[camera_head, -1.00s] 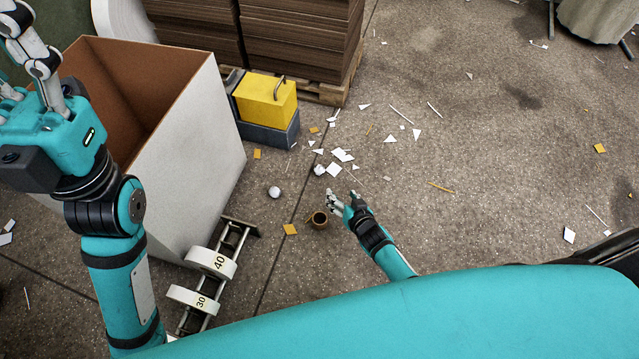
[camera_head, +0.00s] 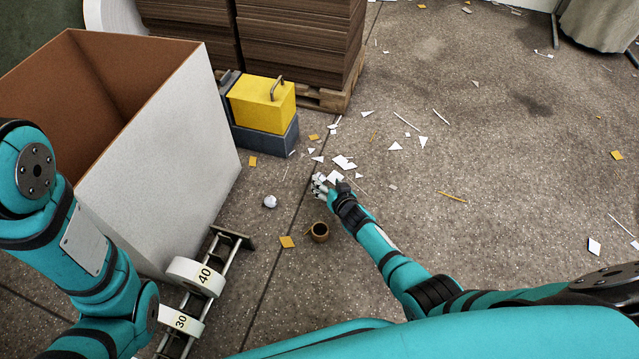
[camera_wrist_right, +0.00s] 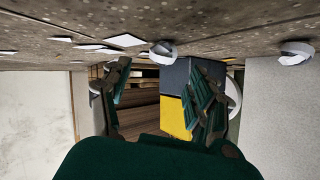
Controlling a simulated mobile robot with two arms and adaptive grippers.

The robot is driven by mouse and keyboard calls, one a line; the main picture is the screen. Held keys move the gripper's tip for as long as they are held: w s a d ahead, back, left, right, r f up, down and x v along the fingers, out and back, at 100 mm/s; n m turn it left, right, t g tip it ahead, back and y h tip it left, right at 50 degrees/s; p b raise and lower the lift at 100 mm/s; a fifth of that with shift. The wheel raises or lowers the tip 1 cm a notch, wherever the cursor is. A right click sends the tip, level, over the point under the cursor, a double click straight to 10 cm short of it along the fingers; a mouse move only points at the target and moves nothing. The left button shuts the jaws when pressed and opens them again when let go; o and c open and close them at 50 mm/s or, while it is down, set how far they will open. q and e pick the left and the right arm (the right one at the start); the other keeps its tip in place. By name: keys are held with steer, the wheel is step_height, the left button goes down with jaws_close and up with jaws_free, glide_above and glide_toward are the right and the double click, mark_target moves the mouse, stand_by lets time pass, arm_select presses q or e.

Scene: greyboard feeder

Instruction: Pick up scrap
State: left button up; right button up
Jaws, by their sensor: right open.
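White scraps (camera_head: 342,163) lie in a loose cluster on the floor ahead of my right gripper. My right gripper (camera_head: 319,182) is open, low over the floor at the near edge of this cluster. In the right wrist view, which shows the floor at the top, a crumpled white paper ball (camera_wrist_right: 163,50) appears between the open fingers, apart from them. A second white paper ball (camera_head: 270,201) lies to the left, and also shows in the wrist view (camera_wrist_right: 297,52). My left gripper is out of view.
A large open box (camera_head: 165,150) stands at left, with a yellow-and-grey block (camera_head: 262,103) beside it. Rollers marked 40 (camera_head: 196,277) and 30 are in front. A brown tape roll (camera_head: 320,232) and yellow scrap (camera_head: 287,242) lie nearby. Floor at right is mostly open.

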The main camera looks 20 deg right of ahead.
mark_target(322, 178)
steer(key=shift+w+f, duration=0.1)
steer(key=shift+w, duration=0.05)
steer(key=shift+w+f+b, duration=0.15)
steer(key=shift+w+b, duration=0.05)
steer(key=shift+b, duration=0.2)
steer(key=b+x, duration=0.4)
steer(key=shift+a+f, duration=0.2)
steer(key=shift+w, duration=0.25)
steer(key=shift+r, duration=0.1)
steer(key=c, duration=0.8)
